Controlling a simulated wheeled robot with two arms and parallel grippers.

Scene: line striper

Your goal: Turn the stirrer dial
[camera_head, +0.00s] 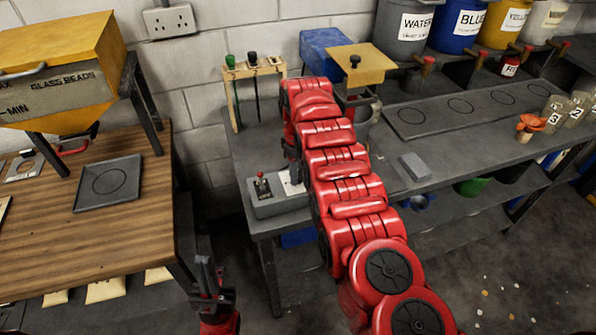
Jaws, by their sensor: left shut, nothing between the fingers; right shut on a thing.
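A grey control box (268,204) sits on the front left corner of the dark bench. A small red-topped lever (262,184) stands on its left part. A white dial face (291,184) shows on its right part. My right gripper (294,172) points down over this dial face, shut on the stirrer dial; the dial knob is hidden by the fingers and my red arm. A yellow-topped stand with a black knob (355,62) is behind my arm. My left gripper (207,272) is shut and empty, pointing up in the gap between the wooden table and the bench.
A wooden table (60,245) with a black square plate (108,183) and a glass beads hopper (60,85) is at left. A tool rack (254,70) stands behind the box. A grey block (415,167) lies right of my arm; paint buckets (405,30) line the back right.

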